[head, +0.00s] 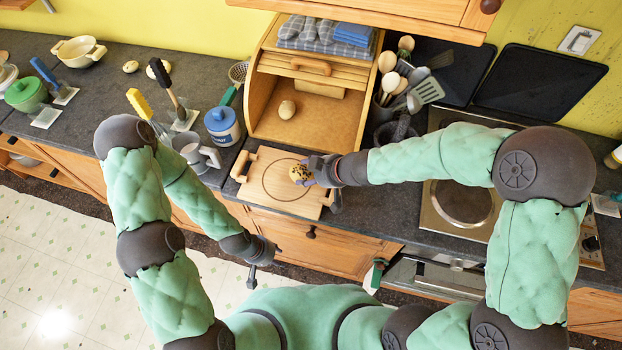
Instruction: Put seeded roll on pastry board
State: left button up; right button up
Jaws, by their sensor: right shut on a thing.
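The seeded roll (299,173) is a small golden roll with dark specks. My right gripper (308,173) is shut on it. The roll is over the pastry board (262,197), a light wooden board with a dark ring and a handle at its left. I cannot tell whether the roll touches the board. The board lies on the dark counter in front of the wooden bread box. My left gripper (252,274) hangs low in front of the counter, away from the board; its fingers are too small to read.
A blue-lidded canister (222,125) and a grey mug (196,152) stand left of the board. The hob (435,222) is at the right.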

aim_at(311, 178)
jog(key=shift+w+d+f, duration=0.15)
jog(key=shift+w+f, duration=0.25)
jog(key=shift+f, duration=0.05)
jog(key=shift+w+f+b, duration=0.15)
jog(key=shift+f+b, duration=0.45)
jog(key=shift+f, duration=0.3)
jog(key=shift+w+f+b, duration=0.1)
jog(key=shift+f+b, duration=0.5)
jog(key=shift+f, duration=0.3)
jog(key=shift+f, duration=0.15)
jog(key=o, duration=1.1)
